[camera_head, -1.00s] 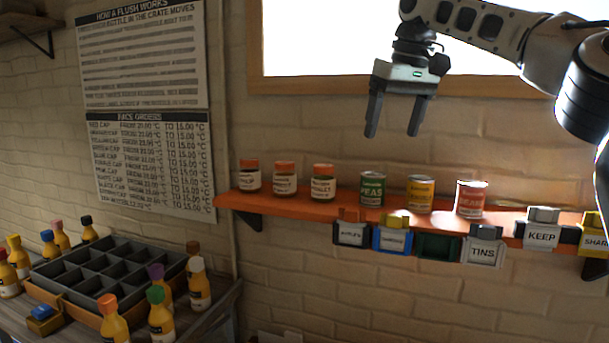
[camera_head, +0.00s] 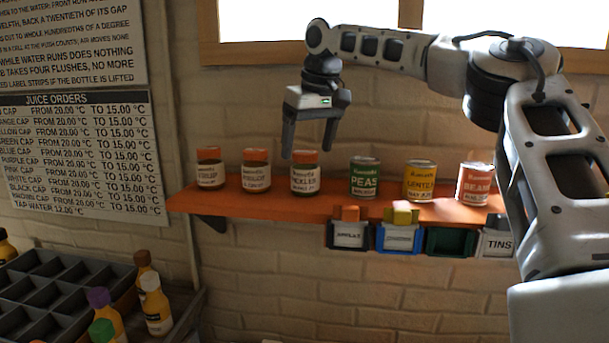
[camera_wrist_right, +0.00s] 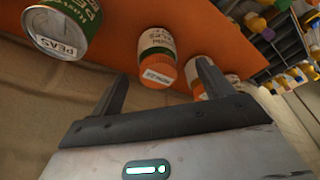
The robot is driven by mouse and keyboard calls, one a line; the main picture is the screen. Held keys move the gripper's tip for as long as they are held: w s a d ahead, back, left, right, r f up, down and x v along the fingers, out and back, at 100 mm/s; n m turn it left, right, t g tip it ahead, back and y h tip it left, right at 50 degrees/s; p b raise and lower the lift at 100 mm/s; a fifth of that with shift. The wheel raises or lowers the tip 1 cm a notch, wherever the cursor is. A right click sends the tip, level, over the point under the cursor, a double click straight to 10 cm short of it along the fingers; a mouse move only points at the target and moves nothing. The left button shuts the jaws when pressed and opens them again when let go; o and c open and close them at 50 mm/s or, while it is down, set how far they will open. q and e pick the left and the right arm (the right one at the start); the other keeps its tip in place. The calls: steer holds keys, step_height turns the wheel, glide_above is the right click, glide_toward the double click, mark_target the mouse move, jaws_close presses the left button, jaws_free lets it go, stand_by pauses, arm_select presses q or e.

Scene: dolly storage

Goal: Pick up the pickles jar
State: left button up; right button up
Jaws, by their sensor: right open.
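Three jars with orange lids stand upright in a row on the orange shelf (camera_head: 440,212). The rightmost jar (camera_head: 304,182) has a label that seems to read pickles, though the print is blurred. The middle jar (camera_head: 256,178) and left jar (camera_head: 210,176) have labels that I cannot read surely. My right gripper (camera_head: 308,152) is open and empty, its fingers pointing down, over the rightmost jar in the head view. In the right wrist view, that jar (camera_wrist_right: 157,45) shows beyond the gap between the fingertips (camera_wrist_right: 161,70), apparently apart from them. My left gripper is out of view.
A green peas tin (camera_head: 364,180), a yellow tin (camera_head: 419,184) and a red beans tin (camera_head: 474,185) stand right of the jars. Small labelled bins (camera_head: 348,237) hang at the shelf's front. A divided crate (camera_head: 60,290) with bottles is at the lower left.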

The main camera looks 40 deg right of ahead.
mark_target(306, 152)
steer(key=shift+w+d+p+x, duration=0.1)
steer(key=shift+w+p+x, duration=0.1)
steer(key=shift+x, duration=1.25)
steer(key=shift+w+d+p+x, duration=0.15)
steer(key=shift+x, duration=1.3)
steer(key=shift+r, duration=0.15)
steer(key=c, duration=1.3)
